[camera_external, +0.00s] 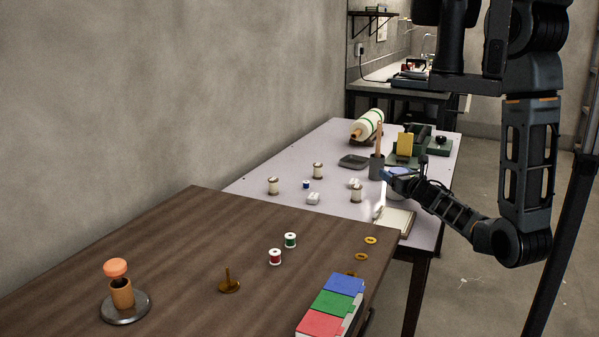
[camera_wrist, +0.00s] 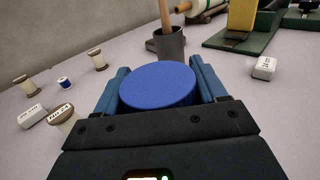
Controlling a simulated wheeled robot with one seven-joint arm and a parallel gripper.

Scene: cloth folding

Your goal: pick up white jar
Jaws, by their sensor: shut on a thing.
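A jar with a round blue lid (camera_wrist: 158,87) sits between the blue fingers of my gripper (camera_wrist: 160,80) in the wrist view, one finger on each side. The lid hides the jar's body there. In the external view my gripper (camera_external: 393,177) is at the right part of the pale table, with the blue lid (camera_external: 401,171) showing at its fingers. The gripper is shut on the jar. I cannot tell whether the jar's base touches the table.
A grey cup (camera_external: 376,167) with wooden sticks stands just beyond the jar. A green-based tool with a yellow block (camera_external: 405,146) is behind. Thread spools (camera_external: 317,171) and small white blocks (camera_external: 313,198) lie to the left. A notebook (camera_external: 397,221) lies nearer.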

